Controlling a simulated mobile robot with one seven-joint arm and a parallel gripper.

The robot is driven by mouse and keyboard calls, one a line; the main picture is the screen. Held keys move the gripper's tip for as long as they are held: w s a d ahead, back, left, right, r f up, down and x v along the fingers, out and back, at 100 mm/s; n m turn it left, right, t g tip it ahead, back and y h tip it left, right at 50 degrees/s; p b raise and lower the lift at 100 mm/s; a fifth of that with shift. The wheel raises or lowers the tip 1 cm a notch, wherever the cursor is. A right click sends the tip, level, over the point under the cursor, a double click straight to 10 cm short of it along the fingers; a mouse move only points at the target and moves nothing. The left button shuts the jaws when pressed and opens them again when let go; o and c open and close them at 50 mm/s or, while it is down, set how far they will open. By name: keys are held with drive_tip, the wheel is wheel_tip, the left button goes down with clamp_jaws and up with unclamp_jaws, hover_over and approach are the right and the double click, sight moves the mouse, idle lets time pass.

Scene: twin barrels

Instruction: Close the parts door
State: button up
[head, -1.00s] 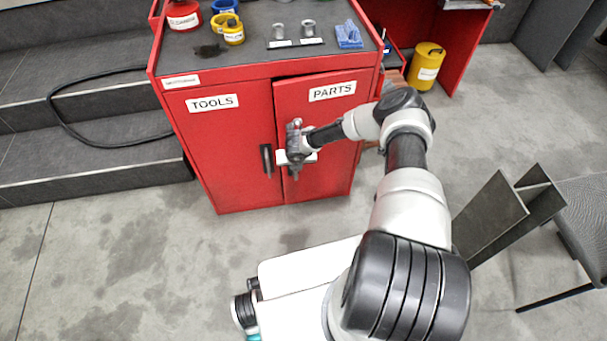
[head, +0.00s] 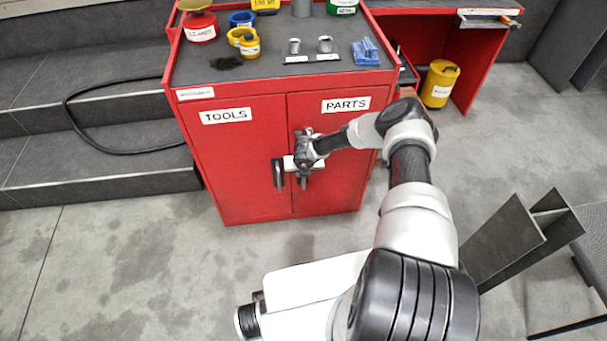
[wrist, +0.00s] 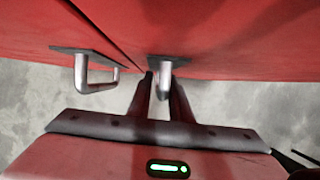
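The red cabinet (head: 240,160) has a TOOLS door on the left and a PARTS door (head: 345,185) on the right. The PARTS door looks flush or almost flush with the TOOLS door in the head view. My gripper (head: 303,165) is at the PARTS door's handle. In the wrist view, my two fingers (wrist: 161,82) are close together on either side of the metal PARTS handle (wrist: 163,92). They look shut on it, though the exact contact is hard to see. The TOOLS handle (wrist: 98,78) is just to the left, outside the fingers.
On the cabinet top (head: 270,78) are several containers, two small metal parts and a blue cloth (head: 365,52). A yellow canister (head: 440,84) stands to the right. Grey steps (head: 90,165) are on the left and metal beams (head: 515,235) on the right. The floor before the cabinet is clear.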

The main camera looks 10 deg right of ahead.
drive_tip(key=shift+s, duration=0.1)
drive_tip(key=p+v, duration=0.5)
drive_tip(key=v, duration=1.2)
drive_tip(key=shift+r, duration=0.2)
drive_tip(key=shift+d, duration=0.1)
